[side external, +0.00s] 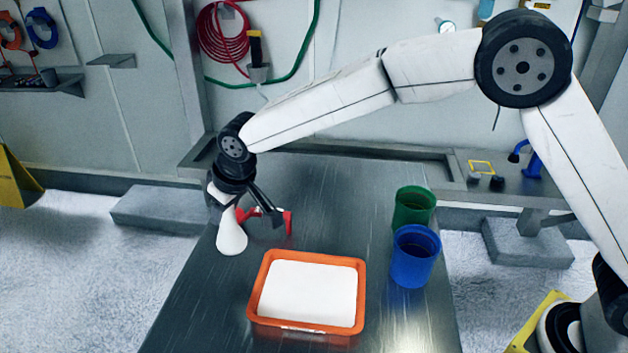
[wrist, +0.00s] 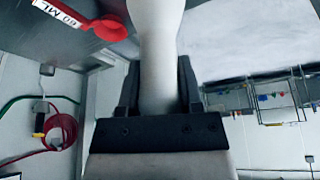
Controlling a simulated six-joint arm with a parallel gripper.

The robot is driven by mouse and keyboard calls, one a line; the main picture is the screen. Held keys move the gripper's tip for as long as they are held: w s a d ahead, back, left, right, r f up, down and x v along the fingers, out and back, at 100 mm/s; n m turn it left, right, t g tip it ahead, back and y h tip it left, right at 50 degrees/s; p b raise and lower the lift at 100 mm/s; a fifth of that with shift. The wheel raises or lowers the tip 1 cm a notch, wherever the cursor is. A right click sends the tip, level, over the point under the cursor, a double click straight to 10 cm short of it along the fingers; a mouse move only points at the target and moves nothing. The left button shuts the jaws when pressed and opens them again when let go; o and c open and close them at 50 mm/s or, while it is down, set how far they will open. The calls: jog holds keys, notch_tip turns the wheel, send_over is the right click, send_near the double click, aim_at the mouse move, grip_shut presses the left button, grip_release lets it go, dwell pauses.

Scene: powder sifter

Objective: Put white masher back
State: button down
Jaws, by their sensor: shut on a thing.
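The white masher (side external: 231,236) is at the left part of the dark table, with its wide rounded end down. My gripper (side external: 226,200) is shut on its narrower upper part. In the wrist view the masher (wrist: 157,45) stands between both dark fingers of my gripper (wrist: 158,88). I cannot tell whether its lower end touches the table.
A red scoop (wrist: 103,27) labelled "60 ML" is close beside the masher; red parts (side external: 287,222) also show in the side view. An orange tray (side external: 361,291) with white contents is in front. Blue (side external: 411,264) and green (side external: 402,214) cups stand right.

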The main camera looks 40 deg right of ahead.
jog(key=w+a+f, duration=0.2)
jog(key=w+f, duration=0.3)
jog(key=shift+w+a+f, duration=0.2)
jog(key=shift+w+f, duration=0.05)
jog(key=shift+f, duration=0.15)
jog(key=shift+w+a+f, duration=0.1)
jog(key=shift+w+f, duration=0.1)
jog(key=shift+f, duration=1.65)
jog(key=shift+f, duration=0.1)
jog(key=shift+c, duration=1.3)
grip_release()
jog(key=shift+f, duration=0.1)
jog(key=shift+v, duration=6.15)
